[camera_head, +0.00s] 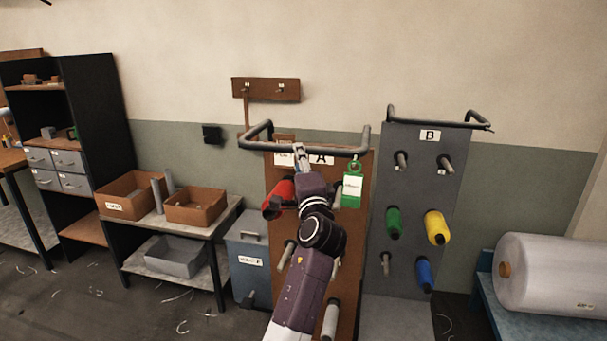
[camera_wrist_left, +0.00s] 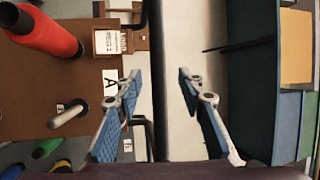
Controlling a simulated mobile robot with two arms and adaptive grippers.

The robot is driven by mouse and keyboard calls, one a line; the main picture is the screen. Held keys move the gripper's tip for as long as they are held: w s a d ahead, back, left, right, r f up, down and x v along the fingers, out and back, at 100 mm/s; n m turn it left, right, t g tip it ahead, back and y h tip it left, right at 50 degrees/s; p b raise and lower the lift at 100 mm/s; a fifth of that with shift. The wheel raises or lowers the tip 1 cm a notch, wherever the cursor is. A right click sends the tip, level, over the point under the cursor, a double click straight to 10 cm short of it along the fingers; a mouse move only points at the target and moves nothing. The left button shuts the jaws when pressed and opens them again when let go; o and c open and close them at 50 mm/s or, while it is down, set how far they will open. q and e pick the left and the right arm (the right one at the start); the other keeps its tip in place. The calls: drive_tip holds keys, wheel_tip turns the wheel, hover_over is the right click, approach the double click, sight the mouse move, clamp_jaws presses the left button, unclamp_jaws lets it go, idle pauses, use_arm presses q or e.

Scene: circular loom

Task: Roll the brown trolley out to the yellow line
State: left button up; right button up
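The brown trolley (camera_head: 346,240), labelled A, stands against the wall in the middle of the head view. A dark bar handle (camera_head: 338,151) runs across its top. A red spool (camera_head: 279,199) sits on its upper left peg and a green tag (camera_head: 352,188) hangs at its upper right. My left gripper (camera_head: 300,152) is at the handle, and my arm hides part of the panel. In the left wrist view the left gripper (camera_wrist_left: 159,78) is open, with the dark bar (camera_wrist_left: 154,60) between its fingers. My right gripper is not in view. No yellow line shows.
A grey trolley (camera_head: 428,165) labelled B stands close on the right. A grey-blue bin (camera_head: 250,262) and a table (camera_head: 135,232) with brown boxes are on the left. A large wrapped roll (camera_head: 550,275) on a blue stand is at the far right.

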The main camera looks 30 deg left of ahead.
use_arm(q)
drive_tip(key=v, duration=0.6)
drive_tip(key=shift+s+d, duration=0.2)
drive_tip(key=shift+a+f, duration=0.1)
idle(0.6)
